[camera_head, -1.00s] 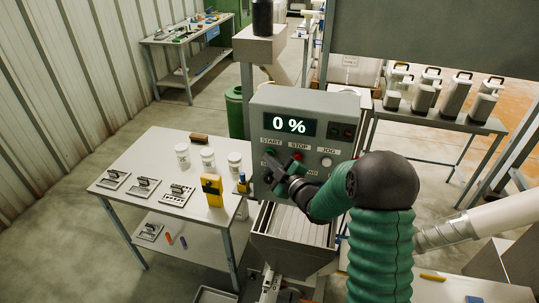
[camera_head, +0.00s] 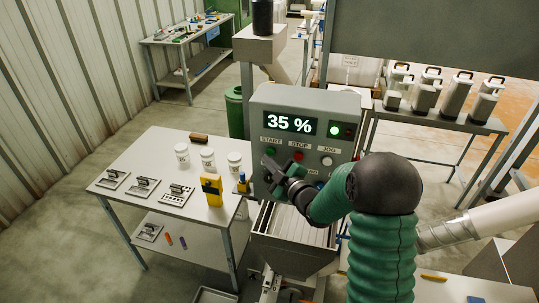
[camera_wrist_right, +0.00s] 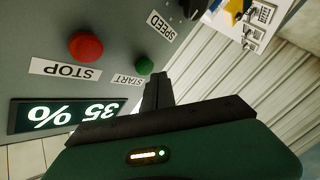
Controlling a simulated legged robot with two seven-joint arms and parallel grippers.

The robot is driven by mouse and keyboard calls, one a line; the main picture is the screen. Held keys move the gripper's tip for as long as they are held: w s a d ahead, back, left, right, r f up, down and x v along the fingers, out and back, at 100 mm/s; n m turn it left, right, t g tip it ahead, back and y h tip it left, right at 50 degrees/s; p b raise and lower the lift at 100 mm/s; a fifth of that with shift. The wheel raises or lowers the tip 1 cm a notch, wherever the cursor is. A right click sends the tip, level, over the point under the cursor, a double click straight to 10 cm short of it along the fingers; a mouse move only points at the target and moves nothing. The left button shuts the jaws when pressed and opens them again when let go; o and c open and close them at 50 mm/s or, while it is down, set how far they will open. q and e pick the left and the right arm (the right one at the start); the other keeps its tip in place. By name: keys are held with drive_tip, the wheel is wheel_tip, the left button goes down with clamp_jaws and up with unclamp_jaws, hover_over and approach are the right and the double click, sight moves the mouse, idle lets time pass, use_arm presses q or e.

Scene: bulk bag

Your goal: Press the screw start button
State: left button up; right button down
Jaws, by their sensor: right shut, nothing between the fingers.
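The grey control panel (camera_head: 345,117) stands in the middle of the head view; its display (camera_head: 290,123) reads 35 % and a green lamp (camera_head: 335,130) beside it is lit. The green start button (camera_head: 270,150) sits under the START label; it also shows in the right wrist view (camera_wrist_right: 144,66). My right gripper (camera_head: 268,167) is shut and empty, just below the start button in the head view. In the right wrist view its fingertips (camera_wrist_right: 156,78) are close beside the button, with the whole button visible; I cannot tell whether they touch. My left gripper is not in view.
The red stop button (camera_wrist_right: 86,47) and the SPEED knob (camera_wrist_right: 192,7) are near the fingers. A white JOG button (camera_head: 326,161) is further right. A hopper (camera_head: 292,250) lies below the panel, and a table (camera_head: 150,160) with jars and a yellow device stands at left.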

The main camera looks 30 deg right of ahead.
drive_tip(key=shift+s+a, duration=0.1)
drive_tip(key=shift+s, duration=0.05)
drive_tip(key=s+a+b, duration=0.1)
drive_tip(key=s+a, duration=0.2)
drive_tip(key=shift+s+a, duration=0.1)
drive_tip(key=shift+a, duration=0.3)
idle(0.5)
